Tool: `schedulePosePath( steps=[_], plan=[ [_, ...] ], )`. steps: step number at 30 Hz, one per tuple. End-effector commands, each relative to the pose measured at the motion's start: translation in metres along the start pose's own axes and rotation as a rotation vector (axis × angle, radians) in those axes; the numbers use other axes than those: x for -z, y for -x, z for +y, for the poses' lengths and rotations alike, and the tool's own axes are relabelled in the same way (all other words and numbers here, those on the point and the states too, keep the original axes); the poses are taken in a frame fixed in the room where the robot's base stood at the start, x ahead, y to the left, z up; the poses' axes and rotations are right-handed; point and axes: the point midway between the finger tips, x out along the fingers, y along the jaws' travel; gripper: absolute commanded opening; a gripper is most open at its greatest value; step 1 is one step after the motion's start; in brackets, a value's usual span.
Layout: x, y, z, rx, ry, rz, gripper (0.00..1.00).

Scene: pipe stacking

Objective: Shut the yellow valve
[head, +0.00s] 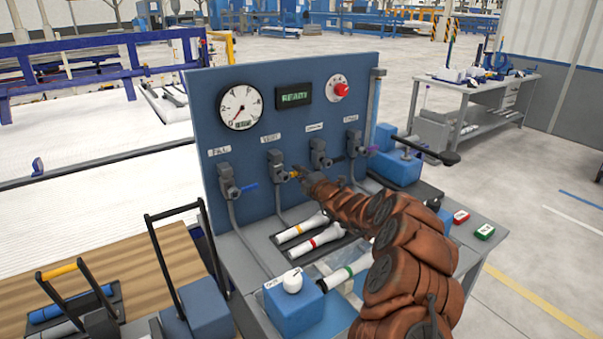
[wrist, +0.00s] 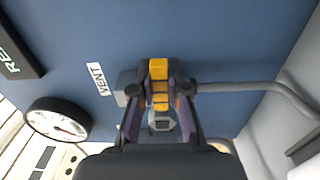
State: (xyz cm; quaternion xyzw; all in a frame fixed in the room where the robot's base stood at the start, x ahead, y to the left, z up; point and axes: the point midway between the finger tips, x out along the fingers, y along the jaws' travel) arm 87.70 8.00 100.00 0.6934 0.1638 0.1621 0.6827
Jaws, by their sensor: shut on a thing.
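The yellow valve's handle (wrist: 159,72) sits between my gripper's fingers (wrist: 160,98) in the wrist view, under the VENT label (wrist: 98,78). My gripper is shut on this handle. The handle lies crosswise to the grey pipe (wrist: 235,87) that leaves the valve. In the head view, the grey body of the yellow valve (head: 275,165) is on the blue panel, second from the left. My gripper (head: 300,173) reaches it from the right, and only a small bit of yellow shows there.
The fill valve with a blue handle (head: 230,182) is to the left. Two more valves are close on the right, one grey (head: 320,154) and one with a purple handle (head: 356,146). A gauge (head: 239,107) and a READY display (head: 294,96) are above. White tubes (head: 302,228) lie below.

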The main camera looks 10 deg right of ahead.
Motion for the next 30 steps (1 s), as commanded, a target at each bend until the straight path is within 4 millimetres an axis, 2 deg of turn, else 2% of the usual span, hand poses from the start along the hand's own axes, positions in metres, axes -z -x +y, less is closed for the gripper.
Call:
schedulePosePath(
  steps=[1,2,9,20,30],
  plan=[
    [0.0,0.0,-0.001,0.002,-0.003,0.0,0.0],
    [0.0,0.0,-0.001,0.002,-0.002,0.0,0.15],
    [-0.001,0.001,-0.001,0.001,-0.001,-0.001,0.4],
    [-0.002,0.002,0.0,0.001,0.0,-0.002,0.41],
    [0.0,0.032,0.0,0.0,-0.004,-0.001,0.41]
  ],
)
